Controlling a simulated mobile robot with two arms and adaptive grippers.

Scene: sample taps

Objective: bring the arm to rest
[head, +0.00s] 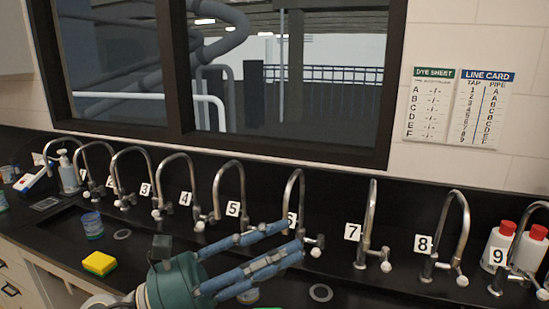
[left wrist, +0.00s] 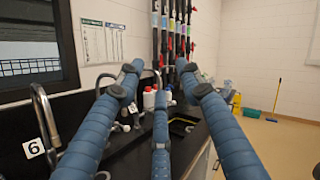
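My left gripper (head: 292,243) reaches in from the bottom of the head view, over the black counter and in front of the tap numbered 6 (head: 296,190). Its green body has blue padded fingers pointing right. In the left wrist view the fingers of the left gripper (left wrist: 160,75) are spread apart with nothing held between them. The fingers partly cover the number 6 label and the lower part of that tap. My right gripper is in neither view.
Numbered taps line the counter, including tap 5 (head: 241,190) and tap 7 (head: 371,220). Red-capped bottles (head: 498,250) stand at right.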

